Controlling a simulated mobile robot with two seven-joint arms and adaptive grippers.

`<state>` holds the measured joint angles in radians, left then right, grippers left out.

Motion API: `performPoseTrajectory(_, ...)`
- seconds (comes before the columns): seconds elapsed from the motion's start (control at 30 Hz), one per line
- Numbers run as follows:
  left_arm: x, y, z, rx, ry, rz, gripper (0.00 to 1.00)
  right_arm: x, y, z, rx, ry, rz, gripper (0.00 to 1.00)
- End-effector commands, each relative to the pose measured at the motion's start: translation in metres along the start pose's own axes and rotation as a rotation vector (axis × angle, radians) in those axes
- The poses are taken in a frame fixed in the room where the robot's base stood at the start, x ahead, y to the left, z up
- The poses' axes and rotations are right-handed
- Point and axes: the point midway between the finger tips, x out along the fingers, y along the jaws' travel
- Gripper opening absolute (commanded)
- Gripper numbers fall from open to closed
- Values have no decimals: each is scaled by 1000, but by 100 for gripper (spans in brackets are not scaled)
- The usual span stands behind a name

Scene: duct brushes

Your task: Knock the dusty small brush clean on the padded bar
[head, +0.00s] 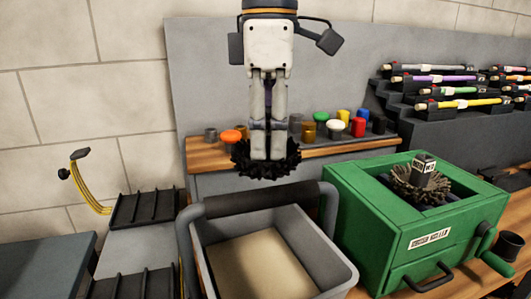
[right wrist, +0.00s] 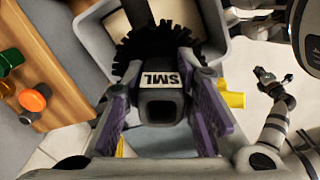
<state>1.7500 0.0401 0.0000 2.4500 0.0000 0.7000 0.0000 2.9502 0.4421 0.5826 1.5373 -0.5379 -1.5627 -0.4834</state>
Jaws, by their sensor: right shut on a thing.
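My right gripper (head: 268,155) points down and is shut on the small brush (head: 250,165), a round head of black bristles. In the right wrist view the brush's dark square hub shows an "SML" label (right wrist: 160,78) between the purple-lined fingers. The brush hangs above and behind the padded bar (head: 255,199), a dark sleeve on a grey handle across the back of the grey bin (head: 340,268). They look apart in the head view. What seems to be my left gripper (right wrist: 270,85) is at the right of the right wrist view; its fingers are too small to judge.
A green box (head: 385,225) with a crank stands right of the bin, with another dusty-looking brush (head: 420,182) on it. A wooden shelf (head: 340,145) with coloured knobs is behind. Black ribbed trays (head: 145,208) stand to the left. A rack of coloured rods (head: 450,105) is back right.

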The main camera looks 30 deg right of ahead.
Motion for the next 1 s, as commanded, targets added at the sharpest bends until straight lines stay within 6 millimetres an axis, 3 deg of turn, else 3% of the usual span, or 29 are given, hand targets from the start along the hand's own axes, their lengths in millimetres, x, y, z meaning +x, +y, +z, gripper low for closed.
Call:
performPoseTrajectory(0.27, 0, 0, 0, 0, -1, 0, 0, -2, -4, 1, -2, 1, -3, 0)
performPoseTrajectory(1.0, 0, 0, 0, 0, -1, 0, 0, -59, -91, 33, 0, 1, 0, 0)
